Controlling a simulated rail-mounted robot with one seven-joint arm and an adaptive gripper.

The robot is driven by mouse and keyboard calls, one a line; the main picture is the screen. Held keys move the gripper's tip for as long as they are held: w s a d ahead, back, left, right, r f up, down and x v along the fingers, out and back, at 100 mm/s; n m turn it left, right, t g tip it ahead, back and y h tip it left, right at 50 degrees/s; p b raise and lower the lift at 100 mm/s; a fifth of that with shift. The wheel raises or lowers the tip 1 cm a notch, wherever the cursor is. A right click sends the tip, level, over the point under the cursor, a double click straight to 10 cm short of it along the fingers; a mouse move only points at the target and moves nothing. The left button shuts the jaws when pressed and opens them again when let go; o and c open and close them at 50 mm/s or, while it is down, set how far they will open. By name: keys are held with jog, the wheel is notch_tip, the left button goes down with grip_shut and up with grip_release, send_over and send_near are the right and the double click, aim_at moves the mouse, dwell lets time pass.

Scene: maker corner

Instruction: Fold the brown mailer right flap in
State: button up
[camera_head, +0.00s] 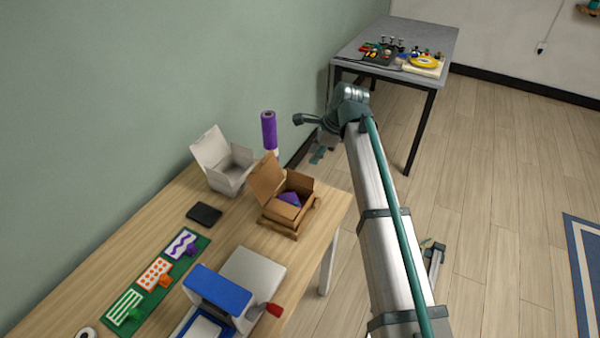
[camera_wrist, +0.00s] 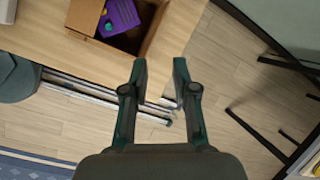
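The brown mailer (camera_head: 272,219) stands on the wooden table near its right edge, with its lid (camera_head: 266,179) raised at the back left. A purple item (camera_head: 290,198) lies inside. A brown flap (camera_head: 309,206) juts outward at the mailer's right side. My gripper (camera_head: 318,154) is in the air beyond the mailer, up and to the right of it in the head view, apart from it. In the wrist view my gripper (camera_wrist: 159,66) is open and empty. There the mailer (camera_wrist: 83,16) shows only partly at the top, with the purple item (camera_wrist: 120,17) inside.
A white open box (camera_head: 228,178) and a purple roll (camera_head: 269,130) stand behind the mailer. A black item (camera_head: 204,214), a green mat (camera_head: 134,316) with cards, and a blue-and-white machine (camera_head: 252,270) with a red handle are nearer. A grey table (camera_head: 425,42) stands far off.

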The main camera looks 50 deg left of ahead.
aim_at(300, 179)
jog(key=s+a+f+m, duration=0.1)
jog(key=f+m, duration=0.1)
jog(key=f, duration=0.1)
jog(key=s+a+f+m+p, duration=0.1)
jog(key=f+m, duration=0.1)
jog(key=f, duration=0.1)
jog(key=a+f+m+p, duration=0.1)
jog(key=f+m, duration=0.1)
jog(key=f, duration=0.2)
jog(key=shift+s+a+g, duration=0.35)
jog(key=shift+s+g, duration=0.05)
grip_shut()
